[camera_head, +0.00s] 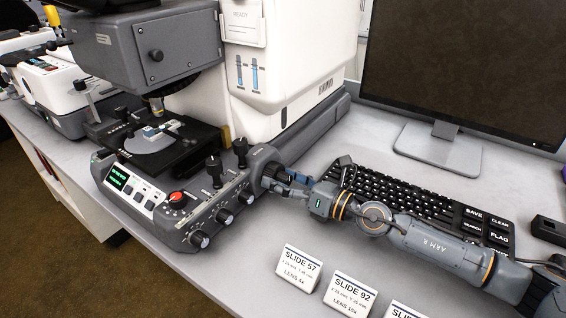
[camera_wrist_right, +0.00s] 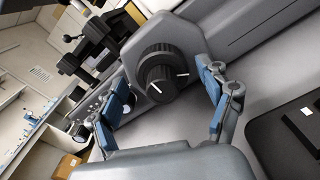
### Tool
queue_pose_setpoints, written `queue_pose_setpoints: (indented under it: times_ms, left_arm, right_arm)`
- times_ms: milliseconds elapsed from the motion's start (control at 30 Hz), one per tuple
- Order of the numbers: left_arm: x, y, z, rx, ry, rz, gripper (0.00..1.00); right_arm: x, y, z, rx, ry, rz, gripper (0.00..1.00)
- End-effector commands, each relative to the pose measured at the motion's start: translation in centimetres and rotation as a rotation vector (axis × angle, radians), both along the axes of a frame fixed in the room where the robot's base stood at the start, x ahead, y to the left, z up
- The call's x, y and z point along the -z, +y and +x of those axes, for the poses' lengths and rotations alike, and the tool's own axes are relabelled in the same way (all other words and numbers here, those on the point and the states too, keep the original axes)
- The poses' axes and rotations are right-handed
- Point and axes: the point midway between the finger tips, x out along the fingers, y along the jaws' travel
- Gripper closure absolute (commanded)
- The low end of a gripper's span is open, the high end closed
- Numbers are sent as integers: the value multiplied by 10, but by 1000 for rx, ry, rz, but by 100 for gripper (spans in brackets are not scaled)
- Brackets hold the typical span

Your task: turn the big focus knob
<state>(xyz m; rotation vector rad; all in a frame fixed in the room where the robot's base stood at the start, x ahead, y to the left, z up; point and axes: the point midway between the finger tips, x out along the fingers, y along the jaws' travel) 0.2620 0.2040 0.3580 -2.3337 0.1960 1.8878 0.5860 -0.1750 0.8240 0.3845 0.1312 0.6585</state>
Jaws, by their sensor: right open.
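The microscope (camera_head: 150,45) stands on the bench with its grey control base. The big focus knob (camera_wrist_right: 158,72) is a black ribbed dial with white marks, on a rounded grey housing, seen nearly face-on in the right wrist view. A gap shows between each finger and the knob's rim. My left gripper is not in view.
A black keyboard (camera_head: 395,195) lies just behind my right arm, with a monitor (camera_head: 465,70) beyond. Slide cards (camera_head: 298,268) stand on the bench in front of the arm. Several small knobs (camera_head: 223,216) and a red button (camera_head: 177,198) sit on the control base.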

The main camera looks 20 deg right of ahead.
Motion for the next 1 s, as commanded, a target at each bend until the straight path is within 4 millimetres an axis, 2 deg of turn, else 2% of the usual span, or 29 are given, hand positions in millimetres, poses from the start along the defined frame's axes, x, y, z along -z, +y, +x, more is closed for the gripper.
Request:
queue_pose_setpoints:
  times_ms: [333,767,1000]
  left_arm:
    - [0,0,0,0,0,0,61]
    - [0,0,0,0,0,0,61]
    - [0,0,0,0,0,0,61]
  right_arm:
    - [-26,-4,1,7,-4,-4,21]
    - [-83,-2,0,4,-3,-1,21]
    - [-95,-3,0,5,-1,-1,21]
